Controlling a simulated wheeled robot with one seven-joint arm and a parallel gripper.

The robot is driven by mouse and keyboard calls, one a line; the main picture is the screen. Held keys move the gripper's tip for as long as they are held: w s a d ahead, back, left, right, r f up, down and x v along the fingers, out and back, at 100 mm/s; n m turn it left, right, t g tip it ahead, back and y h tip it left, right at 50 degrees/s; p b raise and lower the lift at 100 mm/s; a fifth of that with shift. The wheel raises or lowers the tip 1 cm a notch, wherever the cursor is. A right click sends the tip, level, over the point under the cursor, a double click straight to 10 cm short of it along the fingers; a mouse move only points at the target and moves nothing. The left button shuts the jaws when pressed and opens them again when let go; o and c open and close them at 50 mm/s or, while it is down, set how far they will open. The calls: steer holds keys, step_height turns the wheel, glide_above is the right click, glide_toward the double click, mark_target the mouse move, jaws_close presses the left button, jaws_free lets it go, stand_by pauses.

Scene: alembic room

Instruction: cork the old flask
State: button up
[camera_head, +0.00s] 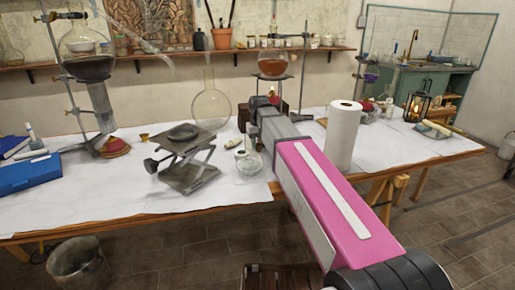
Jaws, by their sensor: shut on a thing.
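A clear round flask (211,107) with a tall narrow neck stands on the white-covered table, left of my arm. I cannot be sure that it is the old flask. My gripper (260,108) is at the far end of my pink arm, to the right of this flask and apart from it in the picture. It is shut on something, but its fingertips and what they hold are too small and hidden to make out. I cannot make out a cork anywhere.
A lab jack (183,160) with a dark round plate stands front left of the flask. A glass vessel (250,163) sits near my arm. A paper towel roll (342,135) stands to the right. A clamped flask (88,66) hangs at left.

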mark_target(258, 144)
steer(key=shift+r, duration=0.15)
steer(key=shift+r, duration=1.6)
